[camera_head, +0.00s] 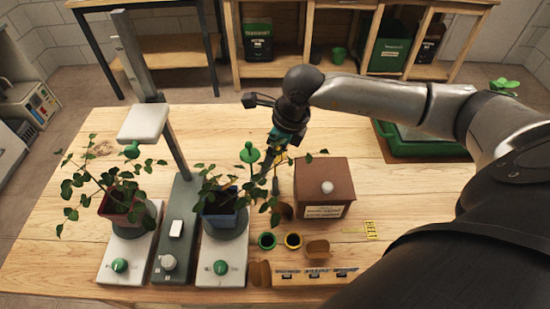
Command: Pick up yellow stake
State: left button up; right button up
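My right gripper (268,178) reaches in from the right and points down between the blue-potted plant (222,218) and a brown box (324,188). A thin yellow piece (282,158) shows right at its fingers. It may be the yellow stake, but it is too small and covered to be sure. Whether the fingers are closed on it cannot be told. My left gripper is not in view.
A red-potted plant (121,207) and a grey stand (177,230) with a white head (143,123) are on the left. A green tray (425,148) is at right.

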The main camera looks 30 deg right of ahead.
jog(key=shift+w+f, duration=0.1)
jog(key=shift+f, duration=0.25)
jog(key=shift+c, duration=0.2)
jog(key=c, duration=1.3)
